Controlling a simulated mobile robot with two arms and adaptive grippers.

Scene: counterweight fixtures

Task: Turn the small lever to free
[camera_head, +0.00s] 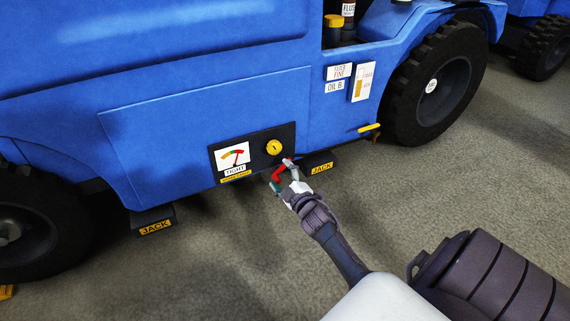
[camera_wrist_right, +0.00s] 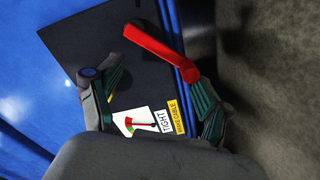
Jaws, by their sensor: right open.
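The small red lever (camera_head: 281,172) sticks out at the lower right of a black panel (camera_head: 222,163) on the blue vehicle's side. In the right wrist view the lever (camera_wrist_right: 158,45) is bent, and its lower end lies just ahead of the fingertips, nearer the right-hand finger. My right gripper (camera_head: 285,181) is open at the lever; it also shows in the right wrist view (camera_wrist_right: 158,80). I cannot tell whether a finger touches the lever. A gauge (camera_head: 235,154) on the panel has a coloured scale and needle above a TIGHT label (camera_head: 235,168). My left gripper is out of view.
A yellow round knob (camera_head: 274,147) sits on the panel near the lever. JACK-marked blocks, one on the right (camera_head: 319,167) and one on the left (camera_head: 154,222), jut from the vehicle's lower edge. A large tyre (camera_head: 434,82) stands at right. Open grey floor lies in front.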

